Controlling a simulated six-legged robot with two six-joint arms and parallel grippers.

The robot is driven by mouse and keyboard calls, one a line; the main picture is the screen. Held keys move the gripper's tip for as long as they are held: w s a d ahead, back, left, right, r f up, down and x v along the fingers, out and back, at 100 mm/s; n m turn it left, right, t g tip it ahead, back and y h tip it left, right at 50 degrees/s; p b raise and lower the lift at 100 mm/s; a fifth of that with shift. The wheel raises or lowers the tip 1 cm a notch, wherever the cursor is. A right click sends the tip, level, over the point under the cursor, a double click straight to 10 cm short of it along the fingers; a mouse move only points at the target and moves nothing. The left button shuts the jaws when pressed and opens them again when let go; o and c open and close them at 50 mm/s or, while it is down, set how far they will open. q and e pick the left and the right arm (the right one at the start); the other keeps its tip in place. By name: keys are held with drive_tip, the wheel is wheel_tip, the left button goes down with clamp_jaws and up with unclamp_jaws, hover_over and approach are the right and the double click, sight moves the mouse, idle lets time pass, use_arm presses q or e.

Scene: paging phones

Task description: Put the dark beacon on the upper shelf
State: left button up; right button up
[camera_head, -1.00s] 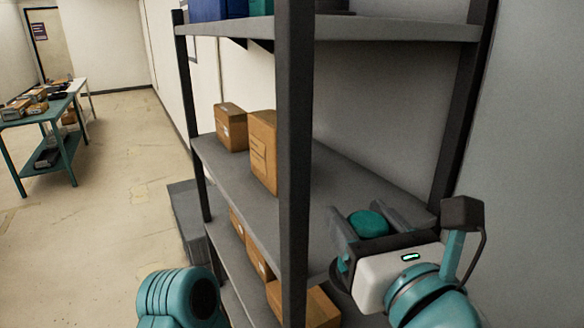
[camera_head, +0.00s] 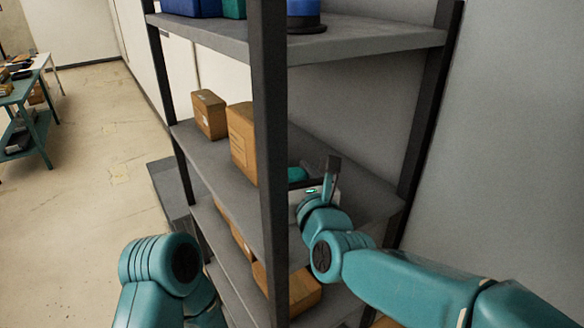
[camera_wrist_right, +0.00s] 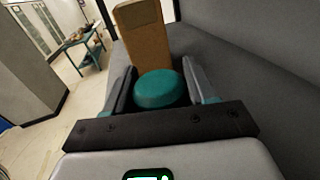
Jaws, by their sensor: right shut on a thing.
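My right gripper (camera_wrist_right: 157,76) is shut on a teal, round-topped thing, which I take for the dark beacon (camera_wrist_right: 160,90). Only its top shows; its lower part is hidden by the gripper. In the head view the beacon (camera_head: 297,174) shows just right of the front post, over the middle shelf (camera_head: 345,190). I cannot tell whether it touches that shelf. The upper shelf (camera_head: 370,40) is above it and carries a blue thing with a dark round base (camera_head: 305,18). My left arm is at the lower left; its gripper is out of view.
Cardboard boxes (camera_head: 242,143) stand on the middle shelf to the left; another box (camera_head: 303,290) is lower down. Blue and green things (camera_head: 190,8) are on the upper shelf's left. Its right part looks clear.

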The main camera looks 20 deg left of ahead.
drive_tip(key=shift+f, duration=0.1)
drive_tip(key=shift+f+b, duration=0.1)
drive_tip(key=shift+b, duration=0.25)
drive_tip(key=o, duration=1.1)
